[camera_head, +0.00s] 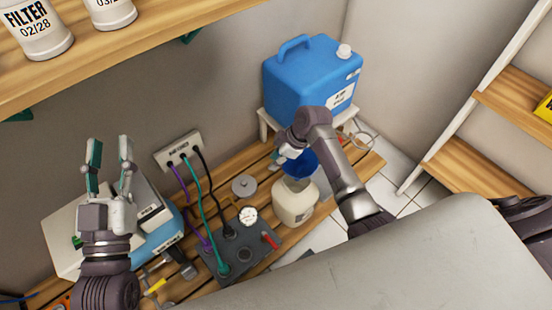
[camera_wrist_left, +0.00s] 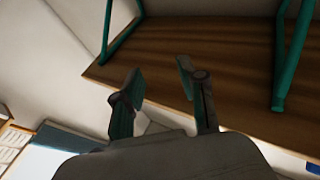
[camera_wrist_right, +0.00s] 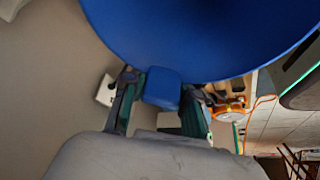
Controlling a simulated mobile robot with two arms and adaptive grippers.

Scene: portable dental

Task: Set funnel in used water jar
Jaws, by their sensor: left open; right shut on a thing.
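The blue funnel (camera_head: 302,164) is at the mouth of the cream-white jar (camera_head: 294,204), which stands on the wooden bench. My right gripper (camera_head: 283,156) is shut on the funnel's side tab. In the right wrist view the blue tab (camera_wrist_right: 162,88) sits between the fingers and the wide funnel bowl (camera_wrist_right: 200,35) fills the top. The arm and funnel partly hide the jar's mouth, so I cannot tell whether the spout is inside it. My left gripper (camera_head: 110,150) is open and empty, raised above the left end of the bench.
A blue water canister (camera_head: 310,80) stands on a white stand behind the jar. A grey control box (camera_head: 240,255) with a gauge and cables sits left of the jar. A round grey lid (camera_head: 244,186) lies behind it. A wooden shelf (camera_head: 130,60) overhangs the upper left.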

